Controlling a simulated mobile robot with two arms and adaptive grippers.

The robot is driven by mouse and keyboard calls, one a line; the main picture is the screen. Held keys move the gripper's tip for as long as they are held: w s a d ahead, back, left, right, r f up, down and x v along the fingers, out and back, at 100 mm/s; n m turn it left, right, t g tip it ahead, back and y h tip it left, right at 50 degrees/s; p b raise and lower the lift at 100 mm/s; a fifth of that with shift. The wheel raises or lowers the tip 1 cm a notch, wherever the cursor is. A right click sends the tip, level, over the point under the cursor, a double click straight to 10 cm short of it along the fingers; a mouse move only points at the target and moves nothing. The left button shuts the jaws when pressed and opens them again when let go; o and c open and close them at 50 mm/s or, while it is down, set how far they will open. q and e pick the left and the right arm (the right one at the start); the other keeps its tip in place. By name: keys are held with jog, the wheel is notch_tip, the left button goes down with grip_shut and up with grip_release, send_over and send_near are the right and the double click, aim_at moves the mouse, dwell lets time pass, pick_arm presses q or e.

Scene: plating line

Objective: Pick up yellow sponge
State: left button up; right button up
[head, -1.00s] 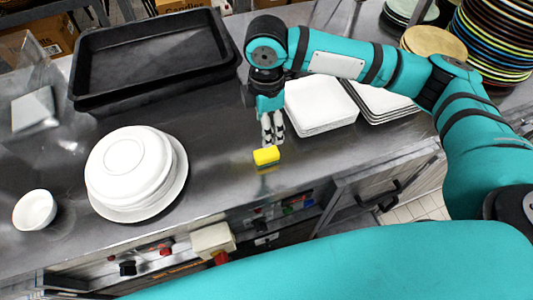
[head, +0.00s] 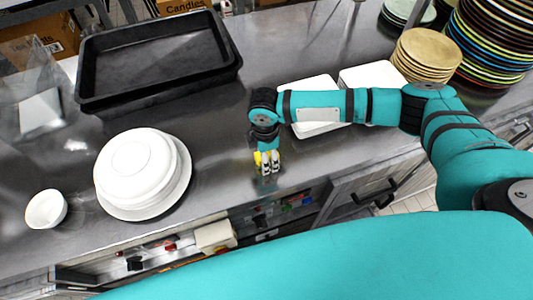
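The yellow sponge (head: 257,158) is on the steel counter near its front edge in the head view. Only a small yellow part shows, at the left side of my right gripper's fingers; the rest is hidden behind them. My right gripper (head: 269,168) points down at the sponge, with its fingertips low near the counter. Whether the fingers are closed on the sponge or only beside it does not show clearly. My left gripper is not in view.
A stack of white plates (head: 140,168) and a small white bowl (head: 46,209) stand to the left. A black tray (head: 155,58) lies behind. White square plates (head: 321,128) sit under my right forearm. Tan plates (head: 428,52) and a tall coloured plate stack (head: 490,45) stand far right.

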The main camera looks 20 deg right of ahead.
jog(key=c, duration=1.1)
jog(key=shift+r+b, duration=0.5)
jog(key=shift+r, duration=0.15)
notch_tip(320, 180, up, 2)
jog(key=shift+s+a+b, duration=0.1)
jog(key=shift+s+b, duration=0.05)
jog(key=shift+b, duration=0.4)
jog(key=s+a+b, duration=0.1)
jog(key=s+a, duration=0.2)
jog(key=s, duration=0.4)
jog(key=s+a+r+b, duration=0.1)
jog(key=s+a+b, duration=0.1)
jog(key=s+a, duration=0.2)
jog(key=shift+s+a+r, duration=0.25)
jog(key=shift+s+r, duration=0.05)
jog(key=shift+s, duration=1.1)
